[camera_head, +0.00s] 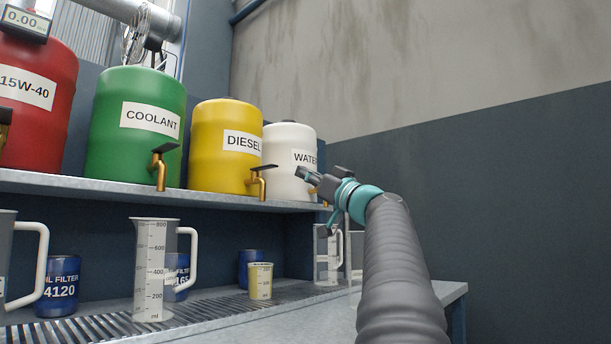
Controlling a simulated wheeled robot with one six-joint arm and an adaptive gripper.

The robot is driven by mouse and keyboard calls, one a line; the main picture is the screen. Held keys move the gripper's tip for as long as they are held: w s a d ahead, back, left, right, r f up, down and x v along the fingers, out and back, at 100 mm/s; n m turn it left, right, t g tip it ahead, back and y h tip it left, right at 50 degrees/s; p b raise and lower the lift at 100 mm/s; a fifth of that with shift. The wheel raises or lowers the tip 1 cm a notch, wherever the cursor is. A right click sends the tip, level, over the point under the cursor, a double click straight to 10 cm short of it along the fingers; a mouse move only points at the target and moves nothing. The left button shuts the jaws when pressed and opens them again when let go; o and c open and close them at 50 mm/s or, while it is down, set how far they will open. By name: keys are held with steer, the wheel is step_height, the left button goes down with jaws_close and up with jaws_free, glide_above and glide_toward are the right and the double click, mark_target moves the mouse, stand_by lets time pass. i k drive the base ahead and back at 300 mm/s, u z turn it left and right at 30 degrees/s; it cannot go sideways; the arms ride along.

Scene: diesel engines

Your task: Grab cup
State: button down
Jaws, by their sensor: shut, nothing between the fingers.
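A tall clear measuring cup (152,268) with a white handle and a printed scale stands on the slatted grate at the left. A small yellowish cup (260,281) with markings stands further right on the bench. Another clear measuring cup with a handle (327,256) stands behind, near the bench's right end. Part of a further cup (8,262) with a white handle shows at the left edge. My gripper (304,174) is shut and empty, in front of the white water drum, higher than the cups and apart from them.
A shelf (220,198) above the bench holds red, green (135,100), yellow (222,150) and white (287,140) drums with brass taps sticking out. Blue oil filter cans (60,300) stand among the cups. The bench front (300,315) is bare.

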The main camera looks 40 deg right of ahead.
mark_target(260, 274)
steer(key=k, duration=1)
